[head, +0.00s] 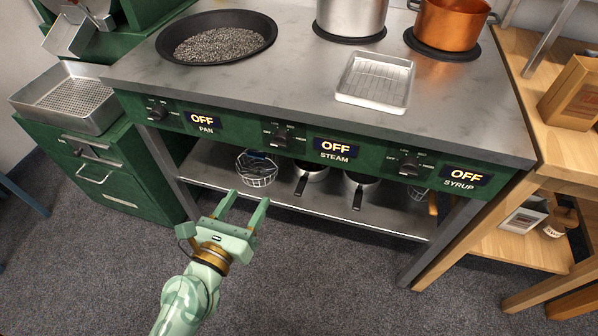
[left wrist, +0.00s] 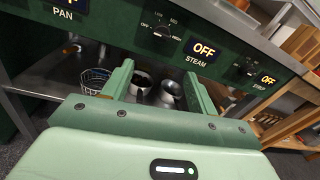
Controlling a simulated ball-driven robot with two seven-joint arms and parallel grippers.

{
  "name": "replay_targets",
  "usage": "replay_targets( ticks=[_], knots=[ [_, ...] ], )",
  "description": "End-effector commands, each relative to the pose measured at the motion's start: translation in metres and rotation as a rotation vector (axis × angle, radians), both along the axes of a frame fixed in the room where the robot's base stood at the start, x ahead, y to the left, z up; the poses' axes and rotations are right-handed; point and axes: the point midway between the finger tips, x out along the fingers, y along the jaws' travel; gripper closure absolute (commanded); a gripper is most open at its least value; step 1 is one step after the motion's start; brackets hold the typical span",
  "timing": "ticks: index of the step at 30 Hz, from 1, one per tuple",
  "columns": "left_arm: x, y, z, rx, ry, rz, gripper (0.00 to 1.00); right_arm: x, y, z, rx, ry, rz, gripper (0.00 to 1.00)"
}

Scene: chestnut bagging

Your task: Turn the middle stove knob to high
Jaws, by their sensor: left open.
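The middle stove knob (head: 281,138) is black and sits on the green front panel, left of the display (head: 336,149) that reads OFF above the word STEAM. The knob also shows in the left wrist view (left wrist: 161,33), above the jaws, with its display (left wrist: 204,51) to the right. My left gripper (head: 246,198) is open and empty, below the knob and in front of the lower shelf, apart from the panel. In the left wrist view its two fingers (left wrist: 160,80) point toward the stove. My right gripper is not in view.
The PAN knob (head: 157,112) and the SYRUP knob (head: 409,164) flank the middle one; their displays read OFF. A pan of dark grains (head: 222,40), a steel pot (head: 351,15), a copper pot (head: 452,25) and a rack tray (head: 375,80) stand on top. The lower shelf (head: 215,165) holds a wire basket and saucepans.

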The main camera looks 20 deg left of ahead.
Motion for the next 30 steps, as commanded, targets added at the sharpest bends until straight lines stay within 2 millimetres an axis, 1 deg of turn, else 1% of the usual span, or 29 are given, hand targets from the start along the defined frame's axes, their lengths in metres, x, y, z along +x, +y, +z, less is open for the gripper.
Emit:
replay_targets(
  ticks=[2,5,8,9,15,18,21,25,30],
  knots=[
    [0.005,0.001,0.007,-0.040,-0.014,0.006,0.42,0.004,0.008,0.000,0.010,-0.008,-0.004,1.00],
    [0.018,0.000,0.013,-0.043,-0.019,0.004,0.42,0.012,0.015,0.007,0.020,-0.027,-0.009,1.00],
    [0.039,-0.003,0.015,-0.041,-0.020,0.005,0.42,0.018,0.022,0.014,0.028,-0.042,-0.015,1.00],
    [0.049,-0.004,0.015,-0.041,-0.020,0.005,0.42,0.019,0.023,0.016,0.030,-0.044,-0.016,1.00],
    [0.101,-0.010,0.011,-0.038,-0.017,0.004,0.42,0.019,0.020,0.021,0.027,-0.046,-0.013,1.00],
    [0.123,-0.013,0.008,-0.038,-0.014,0.003,0.42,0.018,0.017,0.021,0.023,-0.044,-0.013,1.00],
    [0.141,-0.015,0.008,-0.038,-0.013,0.003,0.42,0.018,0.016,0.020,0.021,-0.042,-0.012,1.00],
    [0.156,-0.016,0.006,-0.036,-0.012,0.003,0.42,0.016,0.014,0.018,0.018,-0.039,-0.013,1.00],
    [0.163,-0.017,0.007,-0.036,-0.012,0.003,0.42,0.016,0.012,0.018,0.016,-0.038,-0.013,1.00]
  ],
)
